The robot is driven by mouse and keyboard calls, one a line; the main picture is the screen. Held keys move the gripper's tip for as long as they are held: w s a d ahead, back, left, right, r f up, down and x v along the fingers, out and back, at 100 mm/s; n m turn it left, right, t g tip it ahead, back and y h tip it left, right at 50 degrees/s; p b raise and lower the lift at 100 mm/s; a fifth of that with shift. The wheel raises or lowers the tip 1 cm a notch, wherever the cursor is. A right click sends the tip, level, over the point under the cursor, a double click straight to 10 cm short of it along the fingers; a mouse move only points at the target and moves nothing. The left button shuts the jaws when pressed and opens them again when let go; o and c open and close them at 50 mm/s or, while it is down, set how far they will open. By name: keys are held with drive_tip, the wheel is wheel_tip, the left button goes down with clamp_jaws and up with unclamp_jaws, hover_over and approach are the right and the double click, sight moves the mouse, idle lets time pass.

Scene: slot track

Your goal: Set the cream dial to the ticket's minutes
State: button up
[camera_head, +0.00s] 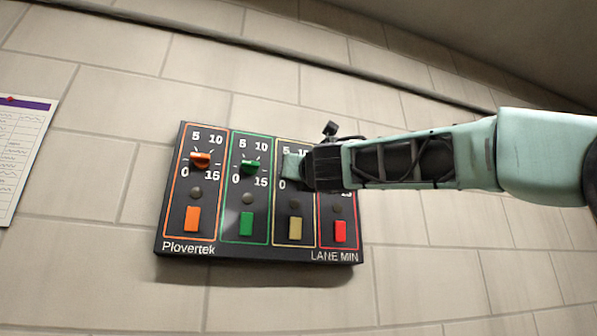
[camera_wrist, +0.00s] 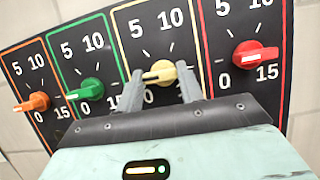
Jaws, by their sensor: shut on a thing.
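The cream dial (camera_wrist: 161,72) is on the third panel from the left, with marks 0, 5, 10 and 15 around it. My gripper (camera_wrist: 160,68) is shut on it, one grey finger on each side, in the wrist view. The dial's bar lies nearly level, with its pale mark at the left end, seemingly between 0 and 5. In the head view my gripper (camera_head: 296,166) hides the cream dial. No readable ticket shows.
The orange dial (camera_head: 200,159), green dial (camera_head: 250,168) and red dial (camera_wrist: 250,54) sit beside it. Coloured buttons line the box below, including a cream one (camera_head: 295,227). A pinned paper (camera_head: 20,150), its writing illegible, hangs at the far left.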

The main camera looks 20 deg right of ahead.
drive_tip(key=shift+m, duration=0.3)
drive_tip(key=shift+a+r+m+g+h, duration=0.1)
drive_tip(key=shift+m+g+h, duration=0.75)
drive_tip(key=shift+m, duration=1.65)
drive_tip(key=shift+r+m+g+h, duration=0.1)
drive_tip(key=shift+m+g+h, duration=0.1)
drive_tip(key=shift+m+h, duration=1.75)
drive_tip(key=shift+a+r+m+g+h, duration=0.1)
drive_tip(key=shift+m+g+h, duration=0.45)
drive_tip(key=shift+m, duration=2.8)
drive_tip(key=o, duration=1)
drive_tip(key=shift+d, duration=0.1)
drive_tip(key=shift+s, duration=0.1)
